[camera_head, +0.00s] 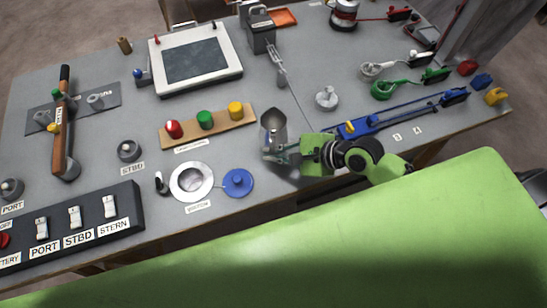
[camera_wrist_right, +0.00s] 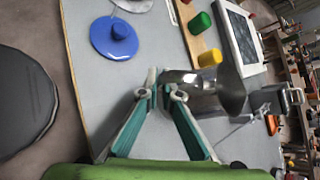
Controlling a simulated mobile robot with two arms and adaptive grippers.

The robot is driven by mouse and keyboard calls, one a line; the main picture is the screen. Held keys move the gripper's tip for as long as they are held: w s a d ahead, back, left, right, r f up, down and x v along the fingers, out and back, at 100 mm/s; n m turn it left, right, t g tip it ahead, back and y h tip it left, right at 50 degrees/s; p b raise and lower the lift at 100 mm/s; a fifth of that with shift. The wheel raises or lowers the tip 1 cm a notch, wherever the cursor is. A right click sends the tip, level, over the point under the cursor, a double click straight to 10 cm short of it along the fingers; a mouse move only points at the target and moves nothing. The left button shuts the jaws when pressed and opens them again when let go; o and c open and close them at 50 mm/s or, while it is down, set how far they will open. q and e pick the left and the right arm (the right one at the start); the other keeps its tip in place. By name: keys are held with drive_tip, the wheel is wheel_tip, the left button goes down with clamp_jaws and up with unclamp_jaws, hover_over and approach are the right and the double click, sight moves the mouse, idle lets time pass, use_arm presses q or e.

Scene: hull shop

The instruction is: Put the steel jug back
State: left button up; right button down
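The steel jug (camera_head: 274,122) is near the middle of the bench, with its dark open mouth showing. In the right wrist view the jug (camera_wrist_right: 232,92) lies just beyond the fingertips, on their right side. My right gripper (camera_head: 284,153) is at the near end of the jug. Its teal fingers (camera_wrist_right: 165,92) converge on the jug's handle part and look closed on it. A shadow lies beside the jug; whether its base touches the bench is hard to tell. My left gripper is not in view.
The blue disc with a knob (camera_head: 238,182) and the white-rimmed round fitting (camera_head: 175,184) are left of my gripper. A wooden board (camera_head: 185,136) with red, green and yellow knobs lies behind. A blue rail (camera_head: 400,119) and a small grey-white piece (camera_head: 327,98) are to the right.

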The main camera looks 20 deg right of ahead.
drive_tip(key=shift+f, duration=1.5)
drive_tip(key=shift+f, duration=0.1)
drive_tip(key=c, duration=2.3)
unclamp_jaws()
drive_tip(key=shift+v, duration=6.1)
drive_tip(key=shift+w, duration=0.1)
